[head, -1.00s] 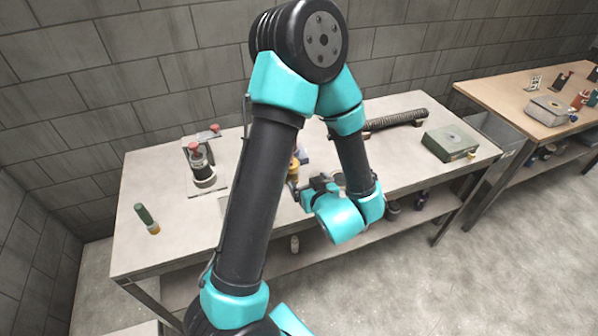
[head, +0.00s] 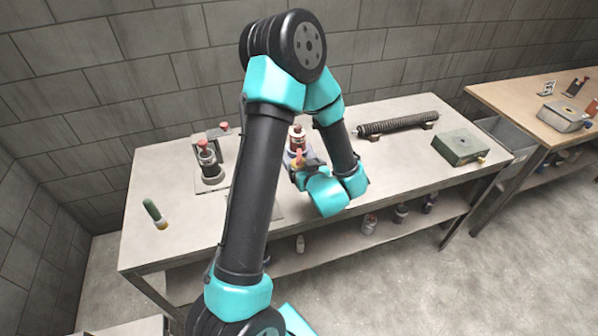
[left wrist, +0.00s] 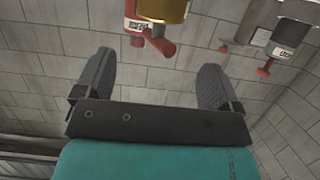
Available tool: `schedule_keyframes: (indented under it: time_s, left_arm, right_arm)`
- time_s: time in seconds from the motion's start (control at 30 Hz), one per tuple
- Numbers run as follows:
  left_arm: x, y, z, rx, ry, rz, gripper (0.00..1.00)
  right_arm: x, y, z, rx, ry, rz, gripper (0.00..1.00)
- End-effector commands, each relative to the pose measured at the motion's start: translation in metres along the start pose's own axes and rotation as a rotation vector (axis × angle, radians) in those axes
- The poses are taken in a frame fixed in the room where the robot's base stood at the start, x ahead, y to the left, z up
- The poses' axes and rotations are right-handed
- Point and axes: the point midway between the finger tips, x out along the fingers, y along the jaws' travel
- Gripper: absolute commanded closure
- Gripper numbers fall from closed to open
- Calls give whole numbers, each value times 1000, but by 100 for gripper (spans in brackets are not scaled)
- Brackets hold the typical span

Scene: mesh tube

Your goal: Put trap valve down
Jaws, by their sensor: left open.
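A red fitting with a brass-yellow part, which looks like the trap valve (head: 297,140), stands upright on the bench beside my left gripper (head: 304,168). In the left wrist view its red and brass parts (left wrist: 150,28) show at the top, beyond the fingertips. My left gripper in that view (left wrist: 155,72) has its two black fingers wide apart with nothing between them. The fitting's base is partly hidden by my arm in the head view. My right gripper is not in view.
On the bench (head: 180,245), a red-topped stand (head: 208,162) is left of my arm and a green tube (head: 155,213) lies at the front left. A black coil (head: 398,123) and a green box (head: 459,146) are to the right. Bare bench surrounds the green tube.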

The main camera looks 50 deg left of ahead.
Motion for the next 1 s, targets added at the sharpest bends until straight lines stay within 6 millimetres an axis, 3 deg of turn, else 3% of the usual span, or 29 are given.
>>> schedule_keyframes:
  time_s: [0.17,0.57,1.0]
  left_arm:
    - [18,0,0,1,0,-1,11]
    - [22,0,0,0,0,0,11]
    - [70,3,1,0,0,-1,11]
  right_arm:
    - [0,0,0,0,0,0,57]
    - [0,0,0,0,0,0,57]
    - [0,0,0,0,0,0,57]
